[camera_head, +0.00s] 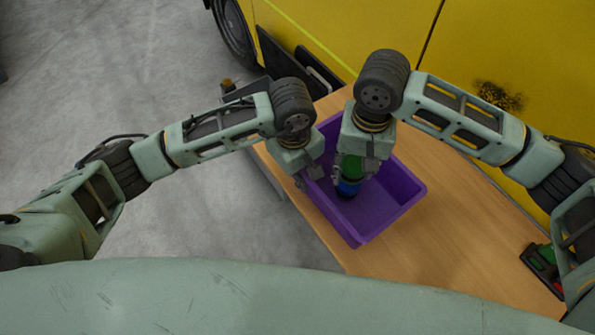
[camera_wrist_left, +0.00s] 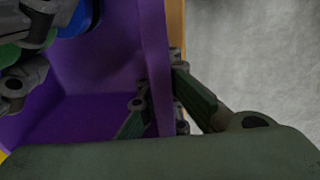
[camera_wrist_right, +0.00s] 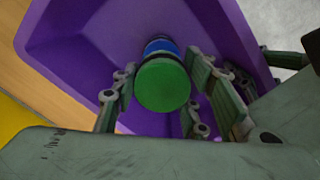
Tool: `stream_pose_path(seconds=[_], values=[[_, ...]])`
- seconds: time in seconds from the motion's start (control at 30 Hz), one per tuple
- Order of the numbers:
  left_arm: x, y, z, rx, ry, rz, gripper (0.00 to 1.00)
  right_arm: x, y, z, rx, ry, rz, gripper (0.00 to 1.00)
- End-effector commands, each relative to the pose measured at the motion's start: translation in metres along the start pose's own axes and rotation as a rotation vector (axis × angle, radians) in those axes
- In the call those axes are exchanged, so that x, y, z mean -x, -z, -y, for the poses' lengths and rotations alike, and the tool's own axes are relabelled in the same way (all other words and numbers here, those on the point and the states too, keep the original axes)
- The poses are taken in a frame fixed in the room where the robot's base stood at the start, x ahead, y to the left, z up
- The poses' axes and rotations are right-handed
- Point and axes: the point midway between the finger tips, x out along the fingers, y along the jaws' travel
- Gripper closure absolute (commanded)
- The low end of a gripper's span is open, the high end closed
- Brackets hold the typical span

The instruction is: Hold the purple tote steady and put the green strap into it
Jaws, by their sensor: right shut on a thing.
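The purple tote (camera_head: 374,223) stands on the wooden table. My right gripper (camera_head: 354,176) is shut on the green strap (camera_wrist_right: 162,85), which looks like a short green cylinder with a blue band and a dark far end. It holds the strap over the tote's inside; whether the strap touches the floor of the tote cannot be told. My left gripper (camera_wrist_left: 160,100) is at the tote's left wall, one finger inside and one outside, close to the wall. Whether its fingers press on the wall is unclear. The strap's blue part shows at the left wrist view's top edge.
The wooden table (camera_head: 440,235) is clear to the right of the tote. A dark tray (camera_head: 541,262) with green and red things sits at the table's right end. A yellow vehicle (camera_head: 500,60) stands close behind the table. Grey floor lies to the left.

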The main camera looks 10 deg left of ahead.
Motion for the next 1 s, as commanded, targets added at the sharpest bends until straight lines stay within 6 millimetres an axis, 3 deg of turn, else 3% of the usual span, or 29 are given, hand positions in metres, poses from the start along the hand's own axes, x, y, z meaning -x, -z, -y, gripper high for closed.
stream_pose_path(seconds=[0.2, 0.5, 0.53, 0.77, 1.0], values=[[0.001, 0.0, -0.001, 0.0, -0.002, 0.0, 1.0, -0.012, 0.0, 0.001, 0.0, 0.001, 0.0, 0.93], [0.001, 0.0, -0.001, 0.0, -0.002, 0.0, 1.0, -0.014, 0.0, 0.001, 0.001, 0.001, -0.001, 0.93], [0.001, 0.0, -0.001, 0.0, -0.002, 0.0, 1.0, -0.014, 0.0, 0.001, 0.001, 0.001, -0.001, 0.58], [0.001, 0.0, -0.001, 0.0, -0.002, 0.0, 1.0, -0.014, 0.0, 0.0, 0.001, 0.001, 0.0, 0.38], [0.001, 0.0, -0.001, 0.0, -0.002, 0.0, 1.0, -0.014, 0.0, 0.0, 0.001, 0.0, 0.001, 0.38]])
